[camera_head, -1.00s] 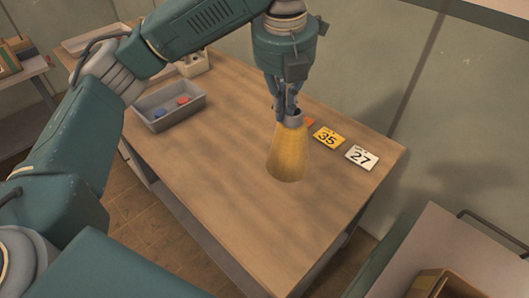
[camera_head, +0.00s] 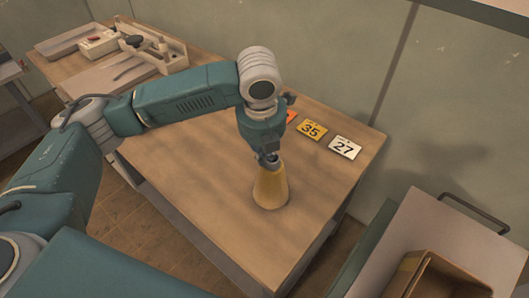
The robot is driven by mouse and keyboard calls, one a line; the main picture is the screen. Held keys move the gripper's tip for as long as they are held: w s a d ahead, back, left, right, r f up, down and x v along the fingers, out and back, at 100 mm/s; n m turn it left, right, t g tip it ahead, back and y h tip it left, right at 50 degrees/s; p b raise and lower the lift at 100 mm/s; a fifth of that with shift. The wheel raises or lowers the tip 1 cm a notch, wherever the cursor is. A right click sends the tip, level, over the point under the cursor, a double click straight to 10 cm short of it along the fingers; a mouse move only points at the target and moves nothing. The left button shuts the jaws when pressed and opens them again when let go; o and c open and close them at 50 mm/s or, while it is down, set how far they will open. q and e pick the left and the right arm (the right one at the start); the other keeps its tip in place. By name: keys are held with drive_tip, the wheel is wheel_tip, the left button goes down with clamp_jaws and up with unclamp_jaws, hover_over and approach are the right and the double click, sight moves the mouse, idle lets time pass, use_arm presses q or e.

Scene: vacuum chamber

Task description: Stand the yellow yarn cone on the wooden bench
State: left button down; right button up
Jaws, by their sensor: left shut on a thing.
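The yellow yarn cone (camera_head: 270,188) is upright, wide end down, over the right part of the wooden bench (camera_head: 200,200). Its base looks to be at or very near the bench top; I cannot tell for sure whether it touches. My left gripper (camera_head: 269,160) is shut on the narrow top of the cone, from above. The fingertips are partly hidden by the gripper body. My right gripper is not in view.
Number cards lie along the bench's back edge, including a yellow 35 card (camera_head: 312,130) and a white 27 card (camera_head: 344,147). A cart with a cardboard box (camera_head: 432,278) stands at the lower right. Trays and a white-and-red box (camera_head: 98,42) stand at the far left. The bench front is clear.

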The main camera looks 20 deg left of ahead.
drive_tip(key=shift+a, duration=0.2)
use_arm(q)
drive_tip(key=c, duration=1.9)
unclamp_jaws()
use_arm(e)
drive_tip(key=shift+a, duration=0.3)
use_arm(q)
drive_tip(key=shift+r, duration=0.4)
wheel_tip(320, 180, up, 11)
drive_tip(key=s+b, duration=0.1)
drive_tip(key=s, duration=0.1)
drive_tip(key=shift+d, duration=0.15)
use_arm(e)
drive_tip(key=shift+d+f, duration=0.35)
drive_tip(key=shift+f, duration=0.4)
